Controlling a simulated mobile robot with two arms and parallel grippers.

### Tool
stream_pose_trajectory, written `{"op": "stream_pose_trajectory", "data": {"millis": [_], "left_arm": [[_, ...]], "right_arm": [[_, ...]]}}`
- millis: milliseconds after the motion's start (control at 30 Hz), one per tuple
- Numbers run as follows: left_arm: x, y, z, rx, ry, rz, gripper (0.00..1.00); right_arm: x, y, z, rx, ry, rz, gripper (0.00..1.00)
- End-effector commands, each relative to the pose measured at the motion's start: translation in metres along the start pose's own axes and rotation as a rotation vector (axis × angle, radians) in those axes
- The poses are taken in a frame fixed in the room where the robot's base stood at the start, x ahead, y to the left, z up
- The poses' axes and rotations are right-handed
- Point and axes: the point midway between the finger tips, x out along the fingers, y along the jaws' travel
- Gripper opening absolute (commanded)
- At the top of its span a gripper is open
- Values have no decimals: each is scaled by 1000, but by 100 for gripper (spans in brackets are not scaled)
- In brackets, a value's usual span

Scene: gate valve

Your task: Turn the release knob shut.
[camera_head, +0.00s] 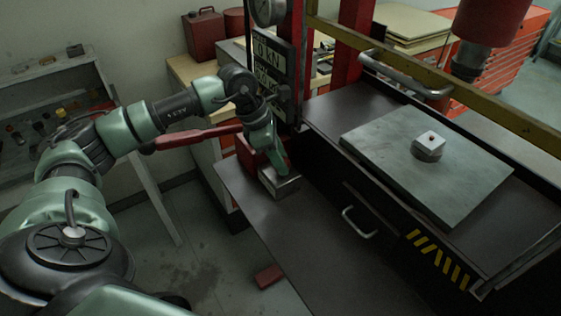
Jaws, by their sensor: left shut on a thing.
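My left gripper (279,168) points down at the red hand pump (247,152) on the left side of the press. It is shut on the release knob, low at the pump's front end. The gripper covers the knob, so its position cannot be seen. The pump's red lever (195,137) runs out to the left, behind my left forearm. A grey metal block (279,184) lies just below the fingertips. My right gripper is out of view.
The press bed (352,104) carries a grey plate (385,140) with a small metal block (428,147) on it. A gauge (266,10) and force sign stand above. A tool shelf (60,80) is at the left.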

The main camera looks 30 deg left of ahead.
Motion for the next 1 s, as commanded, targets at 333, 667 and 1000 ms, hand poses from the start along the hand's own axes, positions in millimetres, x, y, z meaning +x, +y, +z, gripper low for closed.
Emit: {"op": "stream_pose_trajectory", "data": {"millis": [333, 667, 1000], "left_arm": [[1, 2, 0, 242, -1, -99, 0], [0, 1, 0, 248, -1, -101, 49], [0, 2, 0, 246, -1, -100, 59]], "right_arm": [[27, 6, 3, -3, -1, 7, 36], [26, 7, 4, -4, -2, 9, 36], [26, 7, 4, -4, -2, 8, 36]]}}
